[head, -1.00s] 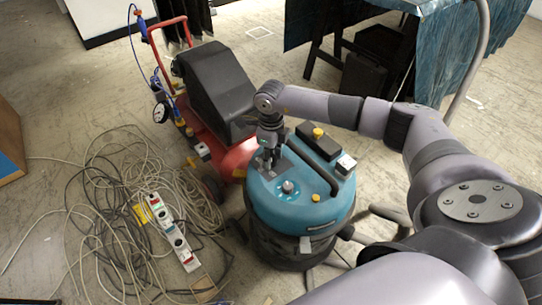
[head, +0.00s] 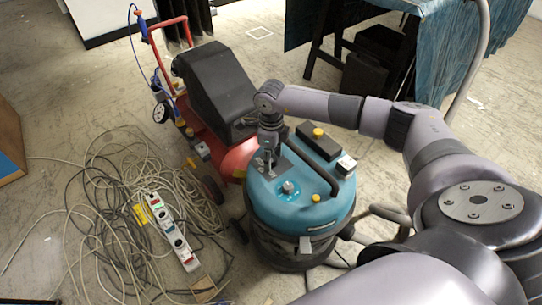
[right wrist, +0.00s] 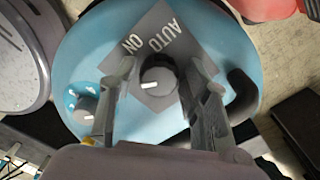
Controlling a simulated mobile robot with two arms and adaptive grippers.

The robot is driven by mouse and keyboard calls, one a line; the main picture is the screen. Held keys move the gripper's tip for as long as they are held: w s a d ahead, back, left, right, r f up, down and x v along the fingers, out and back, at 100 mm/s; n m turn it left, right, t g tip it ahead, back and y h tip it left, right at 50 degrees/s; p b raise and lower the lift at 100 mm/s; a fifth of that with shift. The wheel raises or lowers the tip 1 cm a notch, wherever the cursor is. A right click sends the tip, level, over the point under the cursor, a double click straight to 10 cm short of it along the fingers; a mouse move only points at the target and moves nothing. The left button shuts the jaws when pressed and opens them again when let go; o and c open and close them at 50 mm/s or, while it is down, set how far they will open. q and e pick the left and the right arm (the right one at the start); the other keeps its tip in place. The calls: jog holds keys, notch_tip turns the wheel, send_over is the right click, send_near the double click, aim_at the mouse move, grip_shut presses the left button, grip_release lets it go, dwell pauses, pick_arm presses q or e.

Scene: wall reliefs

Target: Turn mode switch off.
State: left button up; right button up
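The mode switch (right wrist: 158,82) is a dark round knob with a white mark, on a grey plate lettered AUTO and ON. The plate is on the blue top of the vacuum cleaner (head: 315,215). In the right wrist view the white mark points left, away from both words. My right gripper (right wrist: 163,72) is open, with one finger on each side of the knob and gaps visible between. In the head view, the right gripper (head: 268,165) is upright over the vacuum's top and hides the knob. My left gripper is not in view.
A second knob (head: 289,187) and a black handle (head: 314,168) are on the vacuum's top. A red compressor (head: 235,158) with a black cover stands close behind at left. Tangled cables (head: 100,215) and a power strip (head: 171,232) lie on the floor at left.

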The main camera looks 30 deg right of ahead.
jog(key=shift+o, duration=0.8)
notch_tip(320, 180, up, 12)
dwell(0.5)
